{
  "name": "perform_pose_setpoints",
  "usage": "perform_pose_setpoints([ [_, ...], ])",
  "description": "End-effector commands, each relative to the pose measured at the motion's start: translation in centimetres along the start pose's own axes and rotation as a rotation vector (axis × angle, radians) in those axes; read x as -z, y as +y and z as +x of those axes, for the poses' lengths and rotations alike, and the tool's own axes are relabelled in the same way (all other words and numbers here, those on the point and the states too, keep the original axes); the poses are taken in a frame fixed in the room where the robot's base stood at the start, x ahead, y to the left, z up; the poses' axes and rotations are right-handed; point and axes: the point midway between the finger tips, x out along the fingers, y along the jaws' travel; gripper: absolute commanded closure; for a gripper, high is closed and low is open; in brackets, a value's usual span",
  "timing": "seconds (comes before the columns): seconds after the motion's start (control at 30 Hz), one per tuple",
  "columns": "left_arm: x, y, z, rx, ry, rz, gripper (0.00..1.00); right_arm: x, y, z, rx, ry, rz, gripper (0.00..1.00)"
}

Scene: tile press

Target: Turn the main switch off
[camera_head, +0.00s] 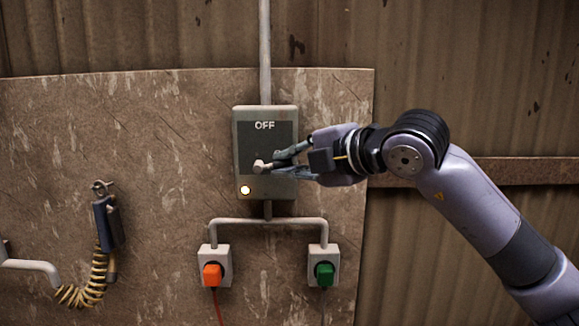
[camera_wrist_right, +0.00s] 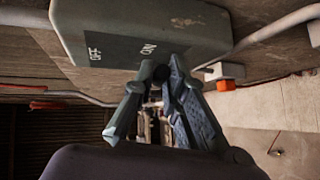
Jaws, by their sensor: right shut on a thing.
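The main switch is a grey box (camera_head: 265,114) on the wall panel, with a dark face marked OFF at its top. The wrist view shows the box (camera_wrist_right: 190,20) with OFF and ON marks; the fingertips are near the ON mark. A small lamp (camera_head: 245,190) glows at the box's lower left. My left gripper is out of view.
Below the box, pipes lead to an orange plug (camera_head: 212,275) with a red cable and a green plug (camera_head: 324,274) in wall sockets. A dark handheld device (camera_head: 107,224) with a coiled yellow cord hangs at left.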

Motion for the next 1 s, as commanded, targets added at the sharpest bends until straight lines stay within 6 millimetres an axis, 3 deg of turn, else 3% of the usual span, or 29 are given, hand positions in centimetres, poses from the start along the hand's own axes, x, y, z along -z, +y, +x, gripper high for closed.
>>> perform_pose_setpoints([
  [1.0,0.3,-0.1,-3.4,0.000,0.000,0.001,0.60,2.5,4.8,1.1,0.667,-0.191,-0.669,1.00],
])
